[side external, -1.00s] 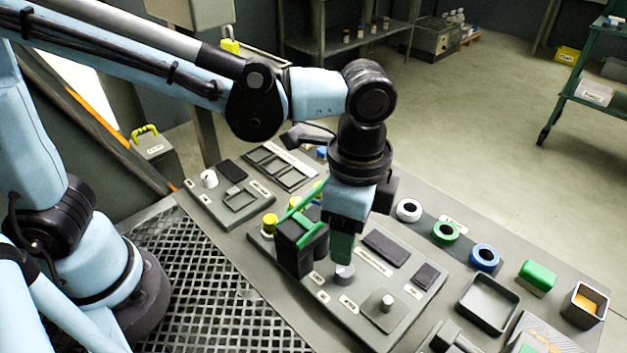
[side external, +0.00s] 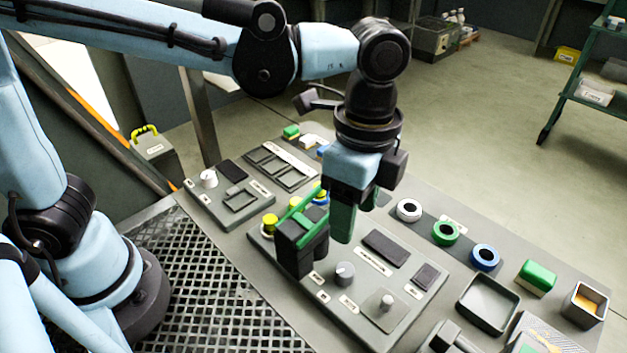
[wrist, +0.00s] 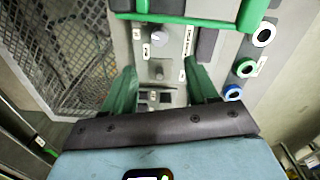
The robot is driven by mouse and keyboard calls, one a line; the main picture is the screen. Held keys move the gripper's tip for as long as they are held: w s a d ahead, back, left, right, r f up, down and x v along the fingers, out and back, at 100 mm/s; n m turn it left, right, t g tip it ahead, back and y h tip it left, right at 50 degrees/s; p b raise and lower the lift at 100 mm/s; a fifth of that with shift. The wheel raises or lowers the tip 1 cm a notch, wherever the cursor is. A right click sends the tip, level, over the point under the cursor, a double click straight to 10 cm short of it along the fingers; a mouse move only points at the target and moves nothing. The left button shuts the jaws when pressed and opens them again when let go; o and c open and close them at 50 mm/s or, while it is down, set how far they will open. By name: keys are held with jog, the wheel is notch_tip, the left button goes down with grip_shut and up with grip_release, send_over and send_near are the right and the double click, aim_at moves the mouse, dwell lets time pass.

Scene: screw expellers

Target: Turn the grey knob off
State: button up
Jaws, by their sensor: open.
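The round grey knob (side external: 345,273) stands on the middle control panel, just in front of a black block with a green bar handle. It also shows in the wrist view (wrist: 158,40), with a pale line across its top. My gripper (side external: 357,222) is above the panel, up and behind the knob in the side view, apart from it. Its two green fingers are spread and nothing is between them. In the wrist view the fingers flank the strip of panel nearer the camera. The knob is uncovered in both views.
The black block (side external: 302,243) with the green handle stands close beside the knob. A smaller knob (side external: 386,302) sits on a square plate at the panel's front. A white knob (side external: 208,179) is on the left panel. White, green and blue rings stand at right.

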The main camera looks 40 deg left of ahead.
aim_at(345, 269)
jog(key=shift+s+f, duration=0.15)
jog(key=shift+f, duration=2.85)
jog(key=shift+s+f, duration=0.1)
jog(key=shift+f, duration=2.9)
jog(key=shift+c, duration=0.4)
